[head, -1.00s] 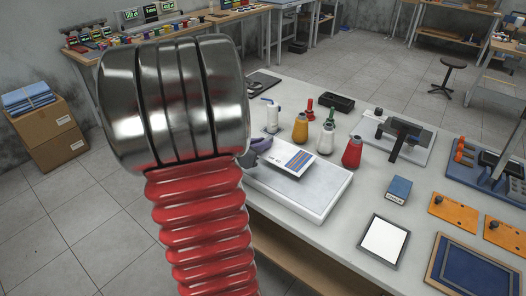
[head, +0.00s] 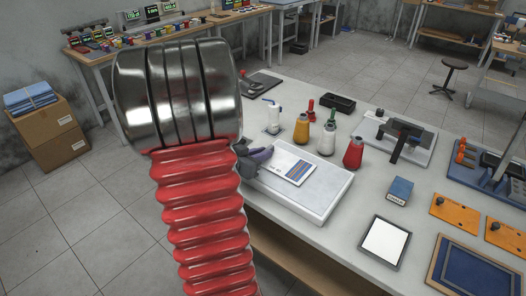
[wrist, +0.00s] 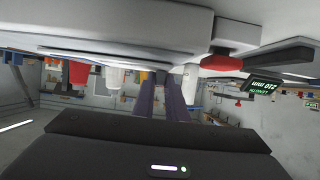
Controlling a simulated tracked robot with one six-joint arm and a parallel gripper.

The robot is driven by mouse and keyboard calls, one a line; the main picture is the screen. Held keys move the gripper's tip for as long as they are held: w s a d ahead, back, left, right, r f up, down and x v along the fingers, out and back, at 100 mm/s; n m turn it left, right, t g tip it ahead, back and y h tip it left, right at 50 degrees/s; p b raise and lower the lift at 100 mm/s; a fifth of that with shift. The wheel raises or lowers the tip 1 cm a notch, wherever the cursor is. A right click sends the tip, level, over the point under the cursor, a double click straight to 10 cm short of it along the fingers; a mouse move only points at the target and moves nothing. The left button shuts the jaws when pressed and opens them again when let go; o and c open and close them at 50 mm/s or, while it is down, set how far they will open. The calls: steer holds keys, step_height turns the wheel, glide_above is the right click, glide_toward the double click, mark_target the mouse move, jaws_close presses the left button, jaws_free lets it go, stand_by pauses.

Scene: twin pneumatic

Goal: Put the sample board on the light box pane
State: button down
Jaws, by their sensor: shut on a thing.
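My gripper (head: 262,156) has dark purple fingers and is shut on the board's left edge. The board looks nearly flat and very close to the pane; I cannot tell whether it touches.
A blue box (head: 399,190) and a framed white panel (head: 383,242) lie to the right.

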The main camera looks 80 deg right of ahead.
steer(key=c, duration=1.8)
jaws_free()
steer(key=shift+f, duration=0.1)
steer(key=shift+o, duration=0.2)
steer(key=v, duration=1.2)
steer(key=shift+w, duration=0.1)
